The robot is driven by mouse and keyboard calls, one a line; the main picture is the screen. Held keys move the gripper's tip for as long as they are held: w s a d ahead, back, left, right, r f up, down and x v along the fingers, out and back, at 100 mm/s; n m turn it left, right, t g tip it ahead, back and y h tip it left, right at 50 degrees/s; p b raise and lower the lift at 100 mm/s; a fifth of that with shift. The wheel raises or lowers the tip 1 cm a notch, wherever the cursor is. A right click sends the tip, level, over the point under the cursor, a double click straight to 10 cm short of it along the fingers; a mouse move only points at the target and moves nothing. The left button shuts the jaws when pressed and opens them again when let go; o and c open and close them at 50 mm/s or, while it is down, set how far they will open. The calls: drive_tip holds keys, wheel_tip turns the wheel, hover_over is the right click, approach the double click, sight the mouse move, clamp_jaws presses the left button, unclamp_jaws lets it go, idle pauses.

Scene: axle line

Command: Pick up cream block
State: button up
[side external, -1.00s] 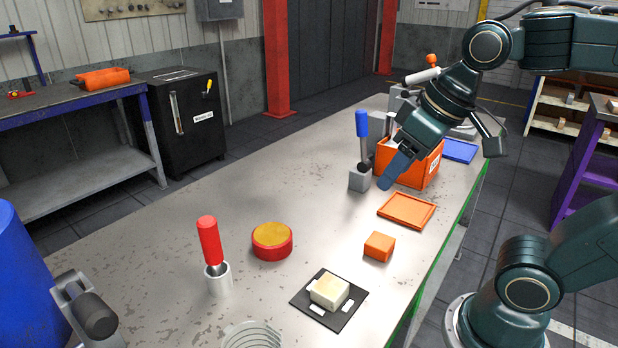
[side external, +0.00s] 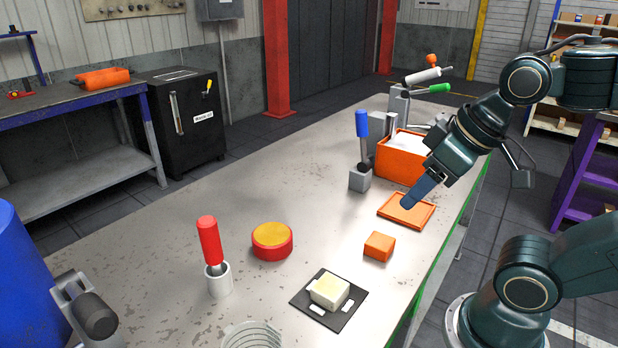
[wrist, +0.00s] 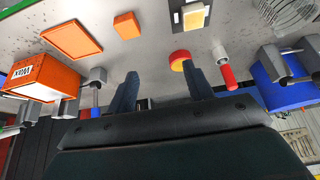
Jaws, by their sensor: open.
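The cream block (side external: 330,291) sits on a flat black pad with white marks (side external: 347,314) near the front of the table. It also shows near the top of the wrist view (wrist: 193,17), beyond my fingers. My gripper (side external: 409,203) is in the air above the orange tray, behind and to the right of the cream block and well apart from it. In the wrist view its two fingers (wrist: 162,88) are spread apart with nothing between them.
An orange block (side external: 379,246) lies between the pad and the flat orange tray (side external: 392,213). A red and yellow round piece (side external: 272,241), a red-handled tool in a white cup (side external: 219,280), a blue-handled lever (side external: 362,125) and an orange bin (side external: 393,163) stand on the table.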

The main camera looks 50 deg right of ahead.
idle(0.4)
drive_tip(key=o, duration=0.5)
drive_tip(key=w+a+f+n+g+y, duration=0.1)
drive_tip(key=w+f+n+g+y, duration=0.1)
drive_tip(key=w+n, duration=0.3)
drive_tip(key=w+a+f+n+g+y, duration=0.2)
drive_tip(key=w+f+n, duration=0.3)
drive_tip(key=n, duration=0.8)
drive_tip(key=shift+a+g+y, duration=0.3)
drive_tip(key=shift+g, duration=0.5)
drive_tip(key=shift+f, duration=0.15)
